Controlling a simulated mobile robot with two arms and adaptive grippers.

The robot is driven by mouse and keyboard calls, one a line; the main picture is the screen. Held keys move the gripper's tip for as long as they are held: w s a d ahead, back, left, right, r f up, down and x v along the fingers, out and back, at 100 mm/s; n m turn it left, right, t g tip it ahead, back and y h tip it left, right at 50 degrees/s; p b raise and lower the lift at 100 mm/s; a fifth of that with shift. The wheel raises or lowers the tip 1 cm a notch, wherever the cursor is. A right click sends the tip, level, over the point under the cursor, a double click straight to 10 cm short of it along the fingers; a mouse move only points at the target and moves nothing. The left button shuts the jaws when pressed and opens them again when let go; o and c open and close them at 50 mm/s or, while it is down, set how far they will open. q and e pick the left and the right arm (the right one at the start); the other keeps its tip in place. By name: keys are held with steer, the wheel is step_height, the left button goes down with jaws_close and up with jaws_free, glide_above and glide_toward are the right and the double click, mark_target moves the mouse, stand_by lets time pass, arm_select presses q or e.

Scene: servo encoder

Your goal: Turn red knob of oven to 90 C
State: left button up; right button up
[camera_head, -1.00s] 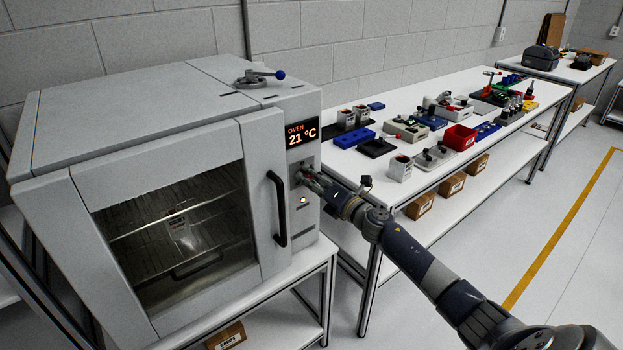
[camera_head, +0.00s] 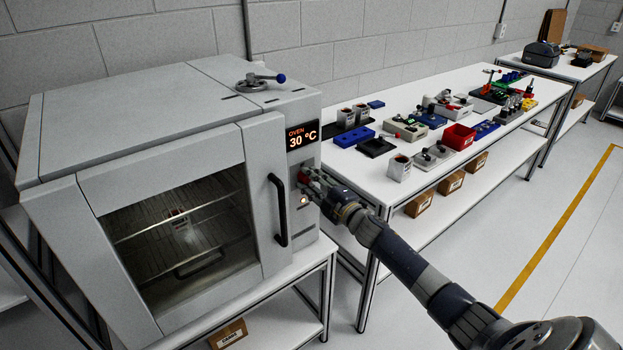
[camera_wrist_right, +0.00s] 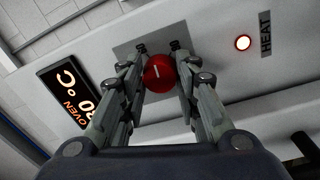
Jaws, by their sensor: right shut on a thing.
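The grey oven (camera_head: 150,118) stands at the left in the head view with its door closed. Its display (camera_head: 302,136) reads 30 °C. The display also shows, partly hidden by a finger, in the right wrist view (camera_wrist_right: 68,92). The red knob (camera_wrist_right: 160,73) sits on the oven's front panel, with a white mark on its face. My right gripper (camera_head: 308,178) is at the panel below the display, and its two fingers are shut on the knob from both sides in the right wrist view (camera_wrist_right: 162,80). My left gripper is not in view.
A lit lamp beside the word HEAT (camera_wrist_right: 243,42) is close to the knob. The black door handle (camera_head: 279,209) stands out just left of my right gripper. A white table (camera_head: 415,110) with several small parts is to the right of the oven.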

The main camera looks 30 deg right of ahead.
steer(key=m+p, duration=0.1)
steer(key=m, duration=0.3)
steer(key=shift+m, duration=0.4)
steer(key=shift+m+h+p, duration=0.3)
steer(key=shift+m+p, duration=0.55)
steer(key=shift+m, duration=1.25)
steer(key=shift+f, duration=0.1)
steer(key=o, duration=1.1)
steer(key=shift+c, duration=0.2)
steer(key=shift+s, duration=0.1)
steer(key=s, duration=1.2)
steer(key=shift+d+f, duration=0.2)
steer(key=shift+w, duration=0.1)
